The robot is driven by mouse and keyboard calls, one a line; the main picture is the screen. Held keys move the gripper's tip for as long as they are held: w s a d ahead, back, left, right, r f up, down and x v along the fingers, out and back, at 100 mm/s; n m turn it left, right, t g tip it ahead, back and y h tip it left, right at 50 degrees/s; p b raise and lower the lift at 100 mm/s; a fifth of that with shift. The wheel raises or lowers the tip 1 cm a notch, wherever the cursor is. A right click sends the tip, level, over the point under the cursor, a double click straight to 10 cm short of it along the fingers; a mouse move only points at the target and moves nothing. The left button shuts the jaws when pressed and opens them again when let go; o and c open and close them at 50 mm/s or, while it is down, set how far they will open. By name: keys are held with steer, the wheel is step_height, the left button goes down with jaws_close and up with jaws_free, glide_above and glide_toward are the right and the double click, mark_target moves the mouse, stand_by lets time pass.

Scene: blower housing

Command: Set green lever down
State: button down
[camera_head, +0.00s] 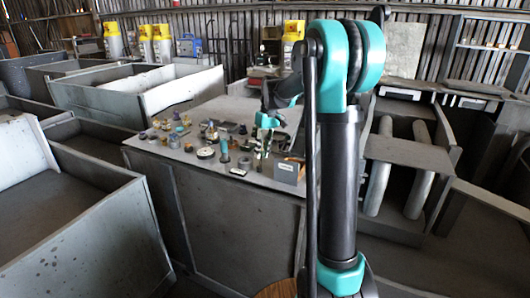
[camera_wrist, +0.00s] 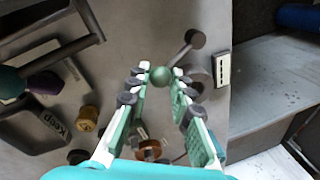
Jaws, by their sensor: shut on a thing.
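The green lever (camera_wrist: 160,76) shows in the wrist view as a green ball with a dark grey arm running up and right to a round end. My gripper (camera_wrist: 159,73) is shut on the green ball, with a fingertip on each side. The lever cannot be made out clearly there. I cannot tell whether the lever touches the table.
A brass-coloured part (camera_wrist: 87,118) and dark metal frames lie left of my gripper in the wrist view. A white label plate (camera_wrist: 222,69) is to the right, near the table edge. A grey box (camera_head: 289,171) stands at the table's right front. Several small parts crowd the tabletop.

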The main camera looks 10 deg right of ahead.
steer(key=shift+a+n, duration=0.2)
steer(key=shift+n, duration=0.3)
steer(key=c, duration=1.3)
jaws_free()
steer(key=shift+c, duration=0.2)
step_height(320, 180, up, 12)
steer(key=w+d, duration=0.1)
steer(key=d, duration=0.1)
steer(key=shift+w, duration=0.15)
steer(key=shift+f, duration=0.1)
steer(key=shift+c, duration=0.5)
